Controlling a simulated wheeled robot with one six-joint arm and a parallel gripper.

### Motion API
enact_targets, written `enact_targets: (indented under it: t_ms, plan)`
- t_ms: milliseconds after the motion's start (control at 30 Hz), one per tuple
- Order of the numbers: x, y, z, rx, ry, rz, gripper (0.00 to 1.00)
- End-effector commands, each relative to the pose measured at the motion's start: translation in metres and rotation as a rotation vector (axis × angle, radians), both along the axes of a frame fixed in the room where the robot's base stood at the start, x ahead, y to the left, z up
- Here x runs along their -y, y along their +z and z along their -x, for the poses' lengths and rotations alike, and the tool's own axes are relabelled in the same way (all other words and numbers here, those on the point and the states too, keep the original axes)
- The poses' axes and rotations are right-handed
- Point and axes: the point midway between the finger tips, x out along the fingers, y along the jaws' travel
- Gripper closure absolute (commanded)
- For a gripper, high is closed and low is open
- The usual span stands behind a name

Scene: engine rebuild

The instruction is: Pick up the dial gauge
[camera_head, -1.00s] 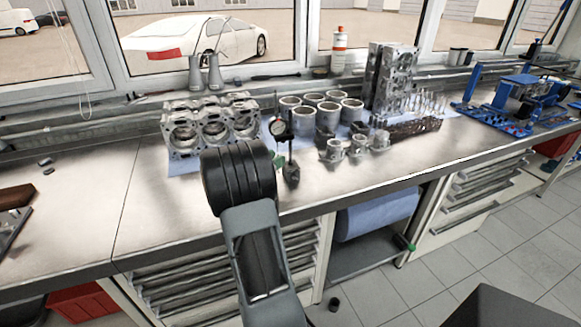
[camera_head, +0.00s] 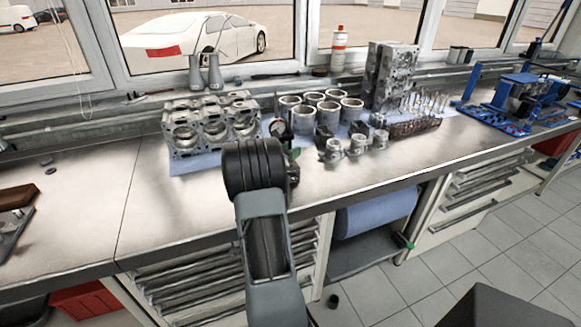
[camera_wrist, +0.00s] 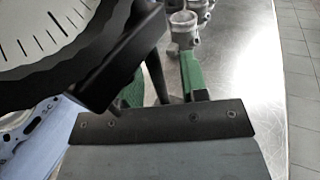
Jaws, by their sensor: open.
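The dial gauge (camera_head: 278,127) stands upright on the bench in the head view. My gripper (camera_wrist: 162,82) is open, with one green finger on each side of a dark upright post. I cannot tell whether either finger touches the post. In the head view the fingers are mostly hidden behind my wrist.
An engine block part (camera_head: 212,128) stands left of the gauge. Several cylinder liners (camera_head: 302,118) stand behind and right of it, and several pistons (camera_head: 334,151) to the right. A tall metal block (camera_head: 390,75) stands farther back.

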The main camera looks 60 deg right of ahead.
Motion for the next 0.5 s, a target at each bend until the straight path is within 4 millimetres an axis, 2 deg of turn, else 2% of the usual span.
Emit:
enact_targets:
  t_ms: [67, 400, 500]
  plan:
    - [-0.0002, 0.0, 0.0, 0.0, 0.0, 0.0, 0.61]
    - [-0.0003, 0.0001, -0.0001, 0.0, 0.0, 0.0, 0.93]
    - [-0.0003, 0.0, 0.0001, 0.0, -0.001, 0.0, 1.0]
